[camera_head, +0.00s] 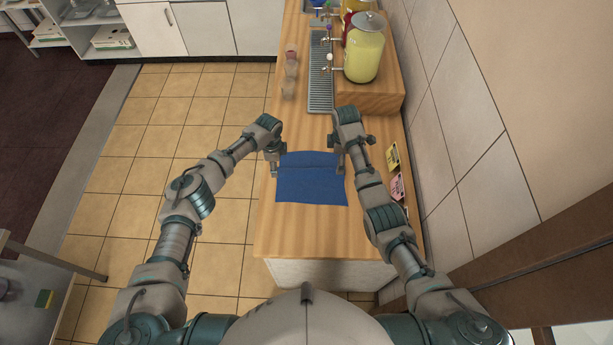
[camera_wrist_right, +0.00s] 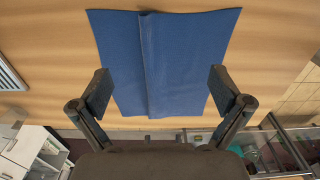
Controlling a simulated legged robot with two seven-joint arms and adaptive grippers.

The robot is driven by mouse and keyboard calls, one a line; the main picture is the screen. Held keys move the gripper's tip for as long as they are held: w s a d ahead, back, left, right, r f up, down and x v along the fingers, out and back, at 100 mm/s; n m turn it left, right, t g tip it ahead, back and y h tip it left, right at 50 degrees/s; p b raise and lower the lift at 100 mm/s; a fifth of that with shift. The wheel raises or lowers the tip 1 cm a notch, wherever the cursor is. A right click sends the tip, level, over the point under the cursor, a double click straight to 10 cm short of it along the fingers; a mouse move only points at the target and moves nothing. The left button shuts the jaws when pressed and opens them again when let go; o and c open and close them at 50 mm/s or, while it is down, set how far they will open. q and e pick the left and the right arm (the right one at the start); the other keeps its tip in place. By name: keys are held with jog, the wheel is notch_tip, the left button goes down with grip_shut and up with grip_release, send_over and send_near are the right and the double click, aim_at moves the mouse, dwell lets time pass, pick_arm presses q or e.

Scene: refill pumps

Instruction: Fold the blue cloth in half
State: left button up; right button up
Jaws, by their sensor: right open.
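The blue cloth (camera_head: 312,184) lies on the wooden counter in front of me, mostly flat, with a crease or raised line across it near its far edge. In the right wrist view the cloth (camera_wrist_right: 190,60) shows a fold line running along its length. My left gripper (camera_head: 274,170) is at the cloth's far left corner; its fingers are too small to tell if they are open or touching the cloth. My right gripper (camera_head: 341,165) is at the far right corner. In the right wrist view the right gripper's fingers (camera_wrist_right: 160,92) are wide apart, with nothing gripped between them.
The wooden counter (camera_head: 285,230) is clear on the near side of the cloth. Farther back are a drip tray (camera_head: 320,85), small cups (camera_head: 289,88) and a drink dispenser (camera_head: 365,55) on a wooden riser.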

jog(key=shift+r, duration=0.1)
notch_tip(320, 180, up, 12)
jog(key=shift+f, duration=0.2)
